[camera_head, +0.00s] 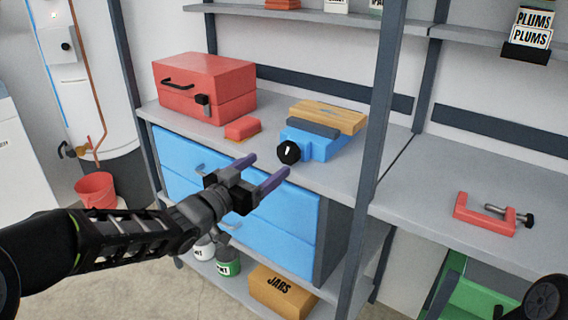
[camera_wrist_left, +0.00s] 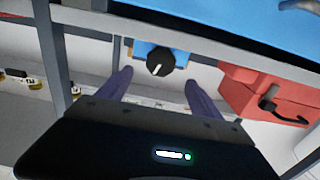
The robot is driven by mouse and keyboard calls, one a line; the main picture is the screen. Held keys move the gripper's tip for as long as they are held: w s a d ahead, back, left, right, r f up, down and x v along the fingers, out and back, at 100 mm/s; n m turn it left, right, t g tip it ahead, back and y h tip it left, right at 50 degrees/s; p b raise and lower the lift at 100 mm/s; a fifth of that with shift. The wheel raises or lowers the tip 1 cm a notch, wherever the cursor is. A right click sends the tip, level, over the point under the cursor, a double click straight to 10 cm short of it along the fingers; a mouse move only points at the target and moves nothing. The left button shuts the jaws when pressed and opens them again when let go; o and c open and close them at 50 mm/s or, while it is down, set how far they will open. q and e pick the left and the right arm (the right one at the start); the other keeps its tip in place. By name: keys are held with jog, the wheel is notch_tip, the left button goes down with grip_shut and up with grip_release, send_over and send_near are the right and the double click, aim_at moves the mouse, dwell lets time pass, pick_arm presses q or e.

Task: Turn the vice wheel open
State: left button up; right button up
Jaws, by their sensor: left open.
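The blue vice (camera_head: 318,144) sits on the grey workbench with a black wheel (camera_head: 289,152) on its front left. The wheel carries a white mark. My left gripper (camera_head: 268,169) is open and empty, its two purple fingers pointing toward the wheel from in front of the bench. In the left wrist view the wheel (camera_wrist_left: 160,62) shows between and beyond the two fingers (camera_wrist_left: 160,88), with the blue vice (camera_wrist_left: 146,49) behind it. The fingers look apart from the wheel. At the lower right of the head view only a dark part of my other arm shows; its gripper is not seen.
A red toolbox (camera_head: 204,85) and a small red block (camera_head: 242,128) stand left of the vice. A grey shelf post (camera_head: 374,150) rises close to the right. A red clamp (camera_head: 484,216) lies on the right bench (camera_head: 420,200).

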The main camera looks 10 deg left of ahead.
aim_at(285, 153)
pick_arm(q)
jog(key=shift+w+d, duration=0.1)
jog(key=x, duration=0.7)
jog(key=shift+w, duration=0.3)
